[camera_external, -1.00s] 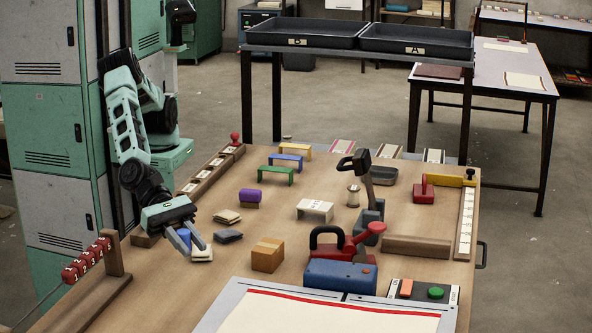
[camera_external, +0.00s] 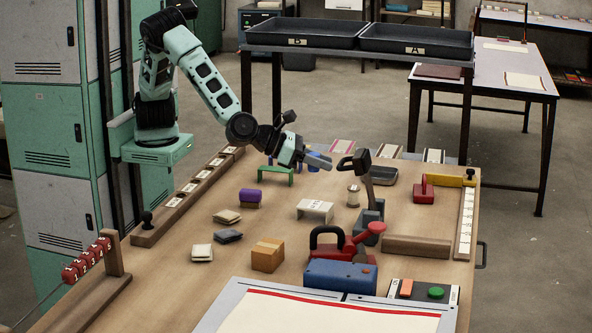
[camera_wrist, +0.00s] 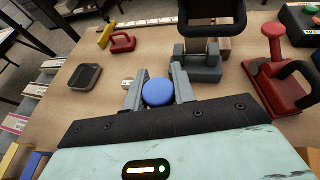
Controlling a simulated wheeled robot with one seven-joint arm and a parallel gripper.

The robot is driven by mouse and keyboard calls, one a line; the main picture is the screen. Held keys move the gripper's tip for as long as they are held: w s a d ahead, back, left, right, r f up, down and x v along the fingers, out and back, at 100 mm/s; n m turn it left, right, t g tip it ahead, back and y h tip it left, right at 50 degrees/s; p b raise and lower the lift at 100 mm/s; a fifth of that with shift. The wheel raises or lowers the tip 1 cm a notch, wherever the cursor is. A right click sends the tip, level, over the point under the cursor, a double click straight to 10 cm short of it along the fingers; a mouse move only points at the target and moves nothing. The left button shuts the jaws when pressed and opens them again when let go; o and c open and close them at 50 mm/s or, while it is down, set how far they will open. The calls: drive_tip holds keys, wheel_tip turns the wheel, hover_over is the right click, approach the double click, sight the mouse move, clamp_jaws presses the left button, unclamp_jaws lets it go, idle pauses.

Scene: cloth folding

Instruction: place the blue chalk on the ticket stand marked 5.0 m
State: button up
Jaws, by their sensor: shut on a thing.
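My gripper (camera_external: 320,160) is shut on the blue chalk (camera_wrist: 158,92), whose round blue end shows between the two grey fingers in the wrist view. In the external view a bit of the chalk (camera_external: 313,159) shows beside the fingers, held above the table toward its back. I cannot read which is marked 5.0 m.
A black-handled grey tool (camera_external: 372,215) stands upright right of my gripper. A white arch (camera_external: 315,210) and several pads and blocks lie nearer.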

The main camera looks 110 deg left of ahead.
drive_tip(key=a, duration=0.2)
hover_over(322, 205)
drive_tip(key=shift+n, duration=0.3)
wheel_tip(322, 205, down, 6)
drive_tip(key=shift+a+r+b, duration=0.1)
drive_tip(key=shift+a+b, duration=0.05)
drive_tip(key=shift+b, duration=0.3)
drive_tip(key=shift+f, duration=2.05)
drive_tip(key=shift+s+f+b, duration=0.1)
drive_tip(key=shift+f+b, duration=0.15)
drive_tip(key=shift+b, duration=0.2)
drive_tip(key=o, duration=1)
drive_tip(key=shift+r, duration=0.1)
